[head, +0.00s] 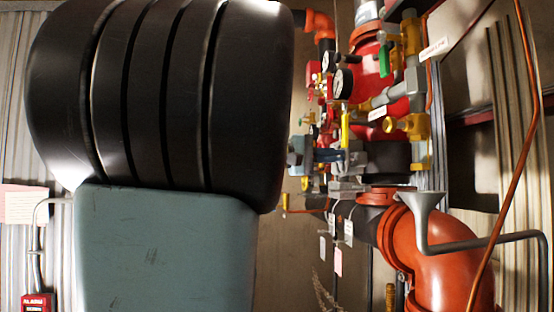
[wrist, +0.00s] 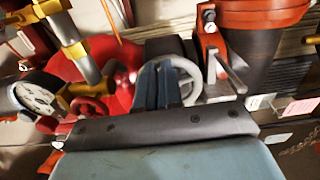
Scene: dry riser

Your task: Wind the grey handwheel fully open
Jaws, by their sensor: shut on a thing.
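The grey handwheel (wrist: 194,76) shows in the wrist view as a pale ring just beyond my fingers. Its left part is hidden behind them. My gripper (wrist: 159,85) has its two blue fingers close together over the left side of the wheel, shut on it. The exact point of grip on the rim is hidden. In the head view my gripper (head: 332,155) reaches in from the left among the valves and pipes. I cannot make out the handwheel clearly there.
A large orange pipe elbow (head: 445,262) and a grey funnel (head: 420,207) lie below right. A red handwheel (wrist: 90,109) and white gauge (wrist: 36,98) are left of my fingers.

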